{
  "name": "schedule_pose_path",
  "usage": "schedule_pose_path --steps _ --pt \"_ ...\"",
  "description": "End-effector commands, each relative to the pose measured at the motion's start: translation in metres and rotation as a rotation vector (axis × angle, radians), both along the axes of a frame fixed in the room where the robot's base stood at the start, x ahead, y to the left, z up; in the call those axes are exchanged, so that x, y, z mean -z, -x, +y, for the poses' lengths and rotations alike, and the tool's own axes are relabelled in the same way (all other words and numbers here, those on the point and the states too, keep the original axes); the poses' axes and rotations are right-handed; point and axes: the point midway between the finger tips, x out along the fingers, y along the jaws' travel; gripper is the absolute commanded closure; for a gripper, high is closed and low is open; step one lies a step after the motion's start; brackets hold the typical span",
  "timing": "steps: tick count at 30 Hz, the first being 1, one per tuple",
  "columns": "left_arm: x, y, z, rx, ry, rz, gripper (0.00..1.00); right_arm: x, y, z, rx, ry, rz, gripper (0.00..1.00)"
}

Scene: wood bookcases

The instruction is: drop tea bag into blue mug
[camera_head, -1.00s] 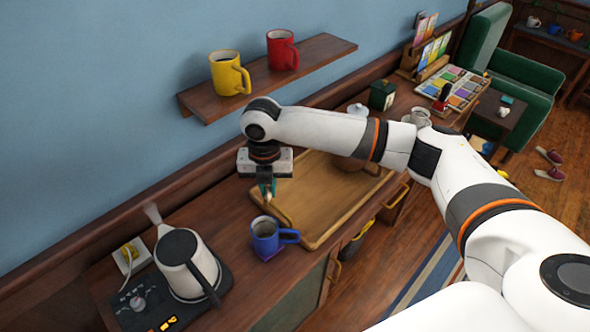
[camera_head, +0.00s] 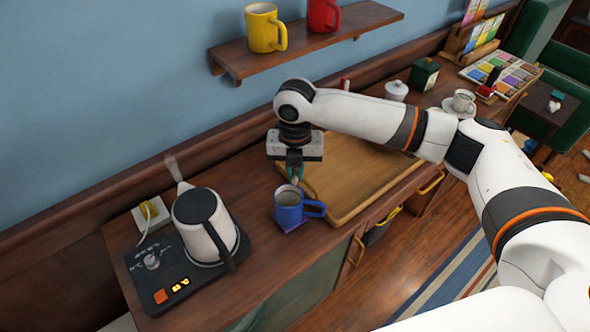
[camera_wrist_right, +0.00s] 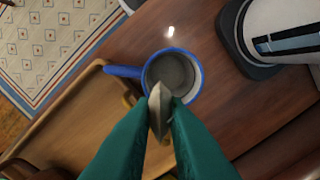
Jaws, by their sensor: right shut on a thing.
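In the right wrist view the mug (camera_wrist_right: 198,88) shows from above, with liquid visible inside. My right gripper (camera_head: 294,178) is just behind and above the mug in the head view. Its green fingers are shut on a pale tea bag (camera_wrist_right: 159,108), which appears over the near part of the mug's rim in the wrist view. I cannot tell the exact height of the bag above the rim. My left gripper is not in view.
A white kettle (camera_head: 203,228) stands on its dark base left of the mug. A wooden tray (camera_head: 345,212) lies close on the mug's right. A shelf (camera_head: 350,30) with yellow (camera_head: 264,30) and red (camera_head: 322,14) mugs hangs above. The counter's front edge is near.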

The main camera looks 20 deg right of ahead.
Motion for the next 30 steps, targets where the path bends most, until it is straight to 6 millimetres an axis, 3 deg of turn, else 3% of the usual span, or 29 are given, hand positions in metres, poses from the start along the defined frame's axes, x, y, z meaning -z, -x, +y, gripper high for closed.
schedule_pose_path --steps 5,6,10,21,26,30 --pt "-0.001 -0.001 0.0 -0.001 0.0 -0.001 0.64 -0.001 0.0 0.0 0.0 0.0 0.0 1.0" --pt "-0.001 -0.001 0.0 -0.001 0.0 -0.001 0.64 -0.001 0.0 0.0 0.0 0.0 0.0 0.83" --pt "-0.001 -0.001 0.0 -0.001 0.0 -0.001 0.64 -0.001 0.0 0.0 0.0 -0.001 0.0 0.62" --pt "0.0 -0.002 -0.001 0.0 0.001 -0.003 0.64 -0.006 -0.001 0.0 0.001 -0.002 -0.002 0.61" --pt "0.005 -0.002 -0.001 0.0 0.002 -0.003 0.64 -0.029 -0.001 0.0 0.0 -0.002 -0.005 0.61" --pt "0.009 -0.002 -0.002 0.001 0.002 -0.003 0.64 -0.061 -0.001 0.0 0.0 -0.002 -0.005 0.61"
